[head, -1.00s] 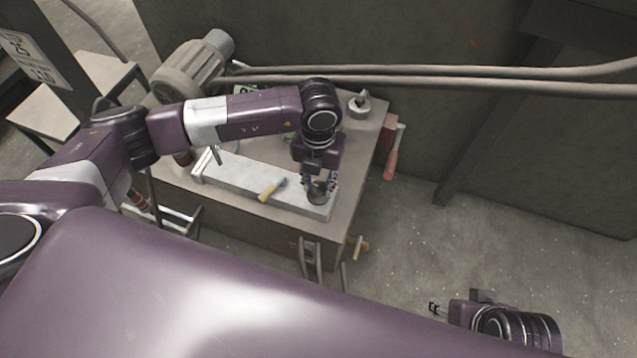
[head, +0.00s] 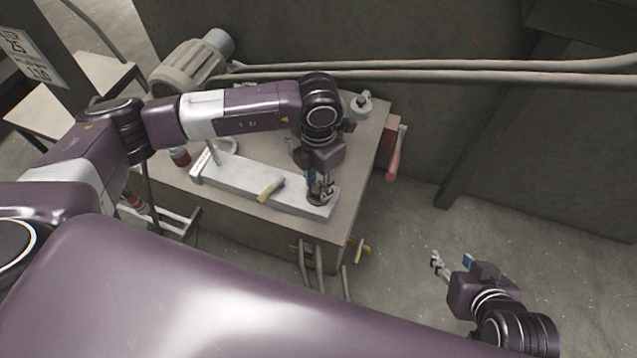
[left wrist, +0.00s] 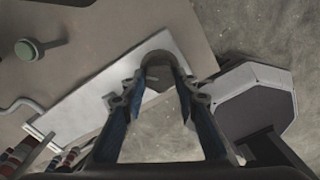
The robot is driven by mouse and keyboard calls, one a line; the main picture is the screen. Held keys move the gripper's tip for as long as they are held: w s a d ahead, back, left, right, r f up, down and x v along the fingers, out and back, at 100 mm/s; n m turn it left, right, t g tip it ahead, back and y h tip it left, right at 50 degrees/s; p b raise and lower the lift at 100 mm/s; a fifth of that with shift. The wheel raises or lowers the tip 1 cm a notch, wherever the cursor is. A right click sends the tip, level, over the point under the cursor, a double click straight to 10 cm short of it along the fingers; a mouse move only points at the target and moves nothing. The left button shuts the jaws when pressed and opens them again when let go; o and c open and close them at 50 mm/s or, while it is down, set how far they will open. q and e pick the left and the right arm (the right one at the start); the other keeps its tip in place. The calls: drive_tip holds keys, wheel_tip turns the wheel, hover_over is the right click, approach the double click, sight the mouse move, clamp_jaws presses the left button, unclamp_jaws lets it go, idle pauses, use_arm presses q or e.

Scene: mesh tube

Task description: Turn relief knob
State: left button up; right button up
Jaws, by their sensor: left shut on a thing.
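A dark round knob (head: 318,199) sits at the right end of a long pale block on the bench. It is mostly hidden behind my left gripper in the head view. My left gripper (head: 320,187) points down over that end of the block. In the left wrist view its blue fingers (left wrist: 160,80) are closed in on the two sides of the grey-brown knob (left wrist: 158,60). My right gripper (head: 450,262) is out over the floor at lower right, away from the bench, with its fingers apart and nothing between them.
The pale block (head: 235,182) carries a yellow-handled lever (head: 270,190). A grey motor (head: 190,65) stands at the back left, with pipes (head: 430,82) along the wall. A red-handled tool (head: 394,160) hangs at the bench's right side. The floor at right is clear.

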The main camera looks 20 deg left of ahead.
sight(318, 188)
idle(0.3)
use_arm(q)
drive_tip(key=o, duration=1.2)
drive_tip(key=shift+c, duration=0.2)
wheel_tip(318, 188, up, 12)
